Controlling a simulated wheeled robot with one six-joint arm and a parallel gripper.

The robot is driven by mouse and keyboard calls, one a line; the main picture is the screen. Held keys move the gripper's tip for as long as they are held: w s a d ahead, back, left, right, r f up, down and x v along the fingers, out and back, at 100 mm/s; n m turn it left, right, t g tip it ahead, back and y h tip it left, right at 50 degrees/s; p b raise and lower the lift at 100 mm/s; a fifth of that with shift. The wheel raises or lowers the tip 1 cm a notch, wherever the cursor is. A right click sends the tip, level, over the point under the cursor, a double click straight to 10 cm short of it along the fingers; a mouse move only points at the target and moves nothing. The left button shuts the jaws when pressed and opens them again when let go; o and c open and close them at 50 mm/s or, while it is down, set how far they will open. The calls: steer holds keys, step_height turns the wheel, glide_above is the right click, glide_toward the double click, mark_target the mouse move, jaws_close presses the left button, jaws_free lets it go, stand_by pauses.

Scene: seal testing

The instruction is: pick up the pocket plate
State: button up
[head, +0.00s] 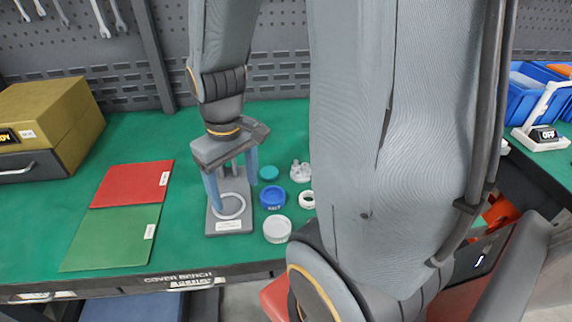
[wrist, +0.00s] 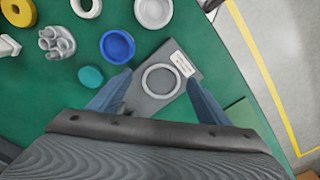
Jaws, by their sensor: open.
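The pocket plate (head: 246,214) appears to be the flat grey plate on the green bench, with a pale ring on its face and a white label at its near end. In the wrist view the plate (wrist: 160,80) lies between my finger tips, turned at an angle, with its label at one end. My gripper (head: 232,190) is open above the plate, its blue fingers pointing down on either side. The same gripper (wrist: 158,78) is empty in the wrist view. Part of the plate is hidden by the fingers and the gripper body; whether the fingers touch it I cannot tell.
Right of the plate are a blue round cup (head: 272,197), a teal disc (head: 269,173), a white cap (head: 277,229), a white ring (head: 307,200) and a white clustered part (head: 300,172). Red (head: 133,183) and green (head: 110,238) mats lie left. A yellow box (head: 50,120) stands behind them.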

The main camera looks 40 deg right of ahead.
steer(key=w+d+r+n+p, duration=0.2)
steer(key=d+n+p, duration=0.3)
steer(key=d, duration=0.5)
steer(key=n+p, duration=0.4)
steer(key=n, duration=0.1)
glide_above(302, 166)
steer(key=a, duration=0.1)
steer(key=shift+s+f, duration=0.45)
steer(key=shift+f, duration=0.4)
steer(key=shift+f+p, duration=1.05)
steer(key=shift+f, duration=2.5)
steer(key=c, duration=1.2)
steer(key=shift+r, duration=0.15)
